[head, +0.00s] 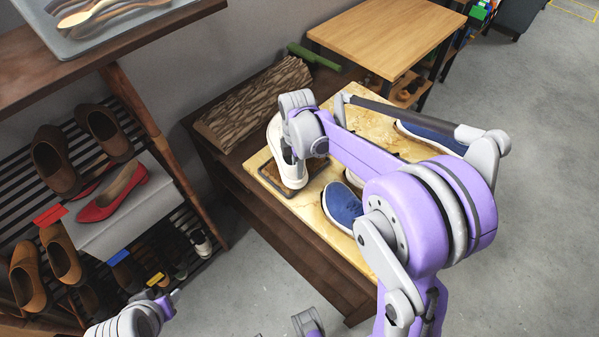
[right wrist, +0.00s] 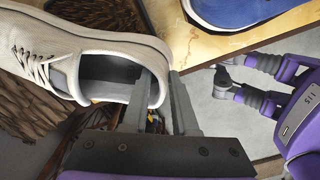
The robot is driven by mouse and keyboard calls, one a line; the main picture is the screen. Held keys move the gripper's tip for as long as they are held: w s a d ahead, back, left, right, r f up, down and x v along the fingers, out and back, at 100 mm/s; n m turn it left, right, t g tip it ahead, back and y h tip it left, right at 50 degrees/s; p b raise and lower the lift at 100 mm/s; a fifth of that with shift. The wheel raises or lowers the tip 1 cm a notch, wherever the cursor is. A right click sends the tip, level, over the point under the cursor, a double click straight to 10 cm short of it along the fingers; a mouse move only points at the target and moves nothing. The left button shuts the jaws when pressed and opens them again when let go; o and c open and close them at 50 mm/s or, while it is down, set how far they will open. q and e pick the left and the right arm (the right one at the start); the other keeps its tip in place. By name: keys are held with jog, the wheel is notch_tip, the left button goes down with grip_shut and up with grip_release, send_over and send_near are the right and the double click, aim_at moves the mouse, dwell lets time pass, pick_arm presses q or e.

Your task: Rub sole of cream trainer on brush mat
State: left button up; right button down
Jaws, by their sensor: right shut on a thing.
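The cream trainer (head: 274,136) is in my right gripper (head: 291,141), which is shut on the heel end of its collar. In the right wrist view the trainer (right wrist: 95,45) fills the upper left, laces to the left, with the fingers (right wrist: 160,112) at its heel rim. The brush mat (head: 275,178), brown in a dark frame, lies on the pale board under the trainer, partly hidden by it. I cannot tell whether the sole touches the bristles.
A blue shoe (head: 342,204) stands on the pale board (head: 325,235) close to the mat; another blue shoe (head: 432,137) is behind my right arm. A brown bark-textured piece (head: 255,100) lies behind. A shoe rack (head: 75,150) stands left. Floor in front is clear.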

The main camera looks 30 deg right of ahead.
jog(key=shift+w+d, duration=0.1)
jog(key=shift+w, duration=0.3)
